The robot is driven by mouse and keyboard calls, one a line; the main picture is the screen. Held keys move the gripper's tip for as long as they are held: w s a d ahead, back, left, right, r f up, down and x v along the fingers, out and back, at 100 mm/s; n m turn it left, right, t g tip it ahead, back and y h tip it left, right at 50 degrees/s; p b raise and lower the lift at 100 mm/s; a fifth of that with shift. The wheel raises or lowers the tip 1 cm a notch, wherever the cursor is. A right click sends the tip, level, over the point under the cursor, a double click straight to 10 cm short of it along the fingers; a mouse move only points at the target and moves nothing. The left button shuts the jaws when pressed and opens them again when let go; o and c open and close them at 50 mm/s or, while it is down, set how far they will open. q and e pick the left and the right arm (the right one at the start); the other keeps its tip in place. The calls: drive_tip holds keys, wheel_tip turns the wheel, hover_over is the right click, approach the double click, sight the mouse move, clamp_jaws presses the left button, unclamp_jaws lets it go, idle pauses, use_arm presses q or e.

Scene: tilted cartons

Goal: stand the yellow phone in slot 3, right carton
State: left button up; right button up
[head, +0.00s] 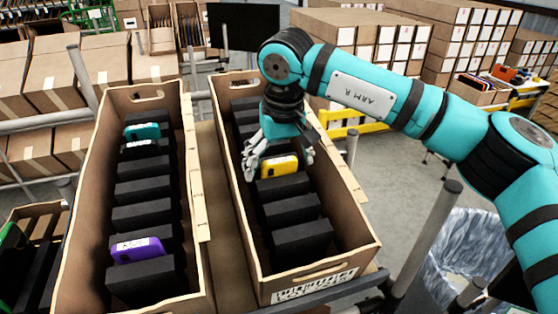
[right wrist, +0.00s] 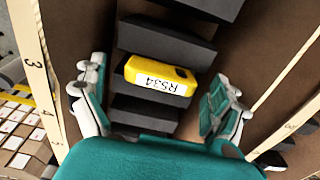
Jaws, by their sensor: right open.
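The yellow phone (head: 279,167) stands between black foam dividers in the right carton (head: 350,222), its top edge with a white label showing. It also shows in the right wrist view (right wrist: 160,76), label reading RS34, lower part hidden by the foam. My right gripper (head: 281,162) reaches down into the carton over the phone. In the right wrist view its fingers (right wrist: 155,90) are spread wide, one on each side of the phone with gaps between. A printed 3 on the carton's edge strip (right wrist: 30,60) is roughly level with the phone. My left gripper is out of view.
The left carton (head: 190,290) holds a teal phone (head: 142,131), a dark phone with a white label and a purple phone (head: 137,249) among foam dividers. Tall carton walls flank my right gripper. A grey post (head: 430,240) and a bagged bin (head: 470,245) stand at right.

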wheel_tip(320, 180, up, 12)
drive_tip(key=s, duration=0.2)
drive_tip(key=shift+d, duration=0.3)
wheel_tip(320, 180, up, 7)
drive_tip(key=s+p, duration=0.1)
drive_tip(key=p, duration=0.5)
drive_tip(key=shift+d+f, duration=0.15)
drive_tip(key=shift+d, duration=0.05)
drive_tip(key=shift+s+f, duration=0.1)
